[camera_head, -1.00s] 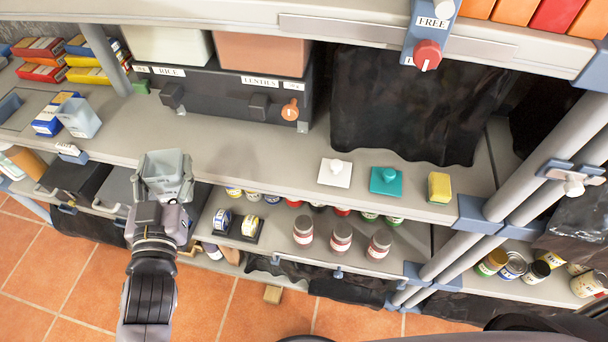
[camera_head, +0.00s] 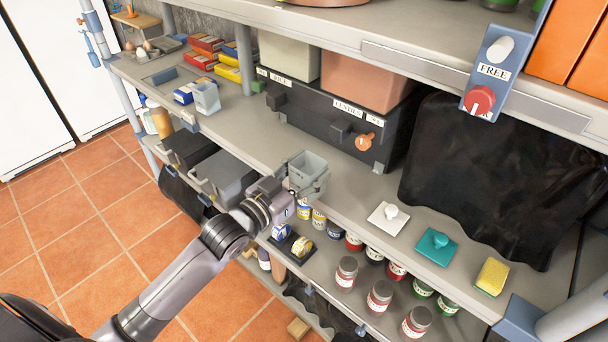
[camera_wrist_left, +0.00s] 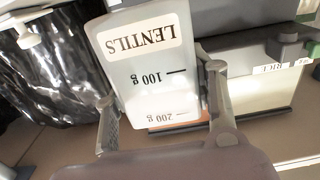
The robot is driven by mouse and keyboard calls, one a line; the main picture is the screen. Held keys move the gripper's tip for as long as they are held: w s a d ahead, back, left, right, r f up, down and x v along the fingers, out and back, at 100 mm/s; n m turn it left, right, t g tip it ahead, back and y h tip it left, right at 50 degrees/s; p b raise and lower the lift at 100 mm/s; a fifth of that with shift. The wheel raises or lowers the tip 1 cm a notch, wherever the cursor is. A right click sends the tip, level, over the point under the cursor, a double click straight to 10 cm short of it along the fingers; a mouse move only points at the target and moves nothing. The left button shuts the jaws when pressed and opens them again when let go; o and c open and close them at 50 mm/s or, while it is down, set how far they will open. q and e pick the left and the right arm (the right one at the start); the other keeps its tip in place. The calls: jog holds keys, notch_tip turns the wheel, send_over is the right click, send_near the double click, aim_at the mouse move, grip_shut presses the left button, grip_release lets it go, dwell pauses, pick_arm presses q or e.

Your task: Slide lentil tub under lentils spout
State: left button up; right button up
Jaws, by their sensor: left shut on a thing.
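The lentil tub (camera_head: 306,168) is a small grey open container at the shelf's front edge. In the left wrist view the tub (camera_wrist_left: 150,85) shows a LENTILS label and gram marks, upside down in the picture. My left gripper (camera_head: 308,188) is shut on it, one finger on each side. The tub looks empty. The dark lentils spout (camera_head: 342,131) juts from the black dispenser, behind and right of the tub, beside an orange knob (camera_head: 365,143). The tub is in front of the spout, not beneath it. Whether it touches the shelf I cannot tell. My right gripper is not in view.
The rice spout (camera_head: 275,100) is to the left on the same dispenser (camera_head: 315,135). Another grey tub (camera_head: 207,97) stands further left by boxes. White (camera_head: 389,216) and teal (camera_head: 437,246) lidded pieces and a yellow sponge (camera_head: 491,277) lie to the right. Jars stand below.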

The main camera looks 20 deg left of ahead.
pick_arm(q)
jog(key=shift+w+d+f+b, duration=0.2)
jog(key=shift+w+f+b, duration=0.15)
jog(key=shift+w, duration=0.15)
jog(key=shift+w+d+f+b, duration=0.25)
jog(key=shift+w+b, duration=0.1)
jog(key=shift+w, duration=0.1)
jog(key=shift+w+d+f+b, duration=0.2)
jog(key=shift+w+f+b, duration=0.1)
jog(key=shift+w+b, duration=0.25)
jog(key=shift+w+d+f+b, duration=0.15)
jog(key=shift+w+f+b, duration=0.1)
jog(key=shift+w+b, duration=0.25)
jog(key=shift+w+d+r, duration=0.1)
jog(key=shift+w, duration=0.25)
jog(key=shift+w+d, duration=0.25)
jog(key=shift+w, duration=0.4)
jog(key=shift+x, duration=1)
jog(key=shift+f+x, duration=0.2)
jog(key=shift+x, duration=0.8)
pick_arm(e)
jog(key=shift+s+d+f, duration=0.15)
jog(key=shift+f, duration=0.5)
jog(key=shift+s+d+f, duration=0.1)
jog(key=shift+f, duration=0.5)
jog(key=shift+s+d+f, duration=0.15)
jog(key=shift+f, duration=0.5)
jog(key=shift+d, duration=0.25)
pick_arm(q)
jog(key=shift+f, duration=0.35)
